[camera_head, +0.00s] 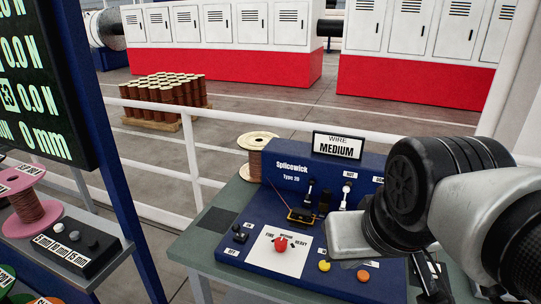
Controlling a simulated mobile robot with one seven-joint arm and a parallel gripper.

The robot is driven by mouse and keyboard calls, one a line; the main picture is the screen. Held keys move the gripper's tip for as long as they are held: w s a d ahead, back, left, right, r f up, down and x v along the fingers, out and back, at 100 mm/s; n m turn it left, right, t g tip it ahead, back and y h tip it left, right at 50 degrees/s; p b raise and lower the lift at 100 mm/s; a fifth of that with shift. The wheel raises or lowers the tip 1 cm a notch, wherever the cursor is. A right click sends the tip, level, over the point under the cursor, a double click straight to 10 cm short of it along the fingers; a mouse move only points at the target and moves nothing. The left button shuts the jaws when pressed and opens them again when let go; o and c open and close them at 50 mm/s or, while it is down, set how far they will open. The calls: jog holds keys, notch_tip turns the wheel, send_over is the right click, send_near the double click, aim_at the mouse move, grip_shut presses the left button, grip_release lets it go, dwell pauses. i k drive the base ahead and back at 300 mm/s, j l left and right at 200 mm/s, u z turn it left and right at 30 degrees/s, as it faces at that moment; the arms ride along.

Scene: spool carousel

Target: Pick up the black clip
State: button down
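No part is plainly marked as the black clip. Small black parts stand on the blue Splicewick machine (262,243): a black upright piece (310,190), another black upright piece with a white top (345,194), and a dark block with yellow edges (301,216). I cannot tell which of them, if any, is the clip. My arm comes in from the right and covers the right part of the machine. Dark finger-like parts of my gripper (430,280) show below the wrist, over the machine's right side. Their opening and anything between them cannot be made out.
The machine stands on a grey-green table (225,262). A wire spool (257,150) stands behind its left side. The front panel has a red knob (281,243), a yellow button (324,266) and an orange button (363,275). A screen (40,80) and a pink spool (25,203) are at left.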

aim_at(299, 214)
jog(key=i+j+z, duration=0.25)
jog(key=j, duration=0.15)
jog(key=j+z, duration=0.25)
jog(key=j, duration=0.15)
jog(key=j+z, duration=0.25)
jog(key=j, duration=0.2)
jog(key=i, duration=0.05)
